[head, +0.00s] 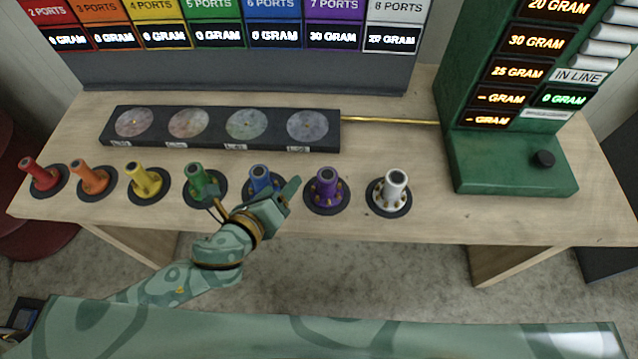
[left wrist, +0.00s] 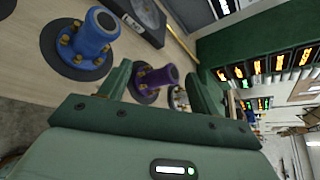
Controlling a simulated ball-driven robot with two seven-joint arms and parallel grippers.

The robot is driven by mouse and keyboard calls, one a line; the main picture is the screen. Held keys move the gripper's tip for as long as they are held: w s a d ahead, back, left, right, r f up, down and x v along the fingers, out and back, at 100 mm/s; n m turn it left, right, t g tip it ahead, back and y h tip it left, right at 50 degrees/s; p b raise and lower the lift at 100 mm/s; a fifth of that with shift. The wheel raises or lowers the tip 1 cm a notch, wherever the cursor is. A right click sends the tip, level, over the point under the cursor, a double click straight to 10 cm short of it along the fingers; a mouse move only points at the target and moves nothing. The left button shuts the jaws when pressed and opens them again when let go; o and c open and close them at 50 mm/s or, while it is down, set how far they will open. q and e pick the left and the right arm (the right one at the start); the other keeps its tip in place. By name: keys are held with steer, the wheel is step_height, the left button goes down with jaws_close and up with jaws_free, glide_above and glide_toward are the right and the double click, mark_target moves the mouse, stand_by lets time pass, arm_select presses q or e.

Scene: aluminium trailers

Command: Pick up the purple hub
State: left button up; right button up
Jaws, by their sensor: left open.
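The purple hub (head: 327,188) stands upright on a dark round pad near the front of the wooden table, between the blue hub (head: 261,181) and the white hub (head: 395,187). My left gripper (head: 254,196) is open and empty, in front of the blue hub and left of the purple one, partly covering the blue hub's base. In the left wrist view the purple hub (left wrist: 156,82) shows beyond and between the two spread fingers (left wrist: 160,85), apart from them. The blue hub (left wrist: 96,36) is left of the fingers there. My right gripper is not in view.
Red (head: 42,174), orange (head: 91,177), yellow (head: 147,182) and green (head: 200,184) hubs stand left along the table (head: 450,215). Behind is a dark bar (head: 220,128) with round discs. A green scale unit (head: 510,165) stands at right. Table between the white hub and it is clear.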

mark_target(320, 183)
arm_select(q)
steer(key=w+d+f+m+h, duration=0.1)
steer(key=w+d+f+m, duration=0.1)
steer(key=m, duration=0.2)
steer(key=w+d+f+m+g+h+b, duration=0.1)
steer(key=w+d+f+m, duration=0.1)
steer(key=d+m, duration=0.1)
steer(key=w+d+f+m+g+h+b, duration=0.1)
steer(key=d+f+m, duration=0.1)
steer(key=m, duration=0.3)
steer(key=shift+w+d+f+h, duration=0.3)
steer(key=shift+w+f, duration=0.05)
steer(key=shift+w, duration=0.05)
steer(key=b+x, duration=0.1)
steer(key=x, duration=0.1)
steer(key=b+x, duration=0.1)
steer(key=x, duration=0.2)
steer(key=shift+s+d+f, duration=0.15)
steer(key=shift+f, duration=0.2)
steer(key=shift+r, duration=0.1)
steer(key=shift+r, duration=0.1)
jaws_close()
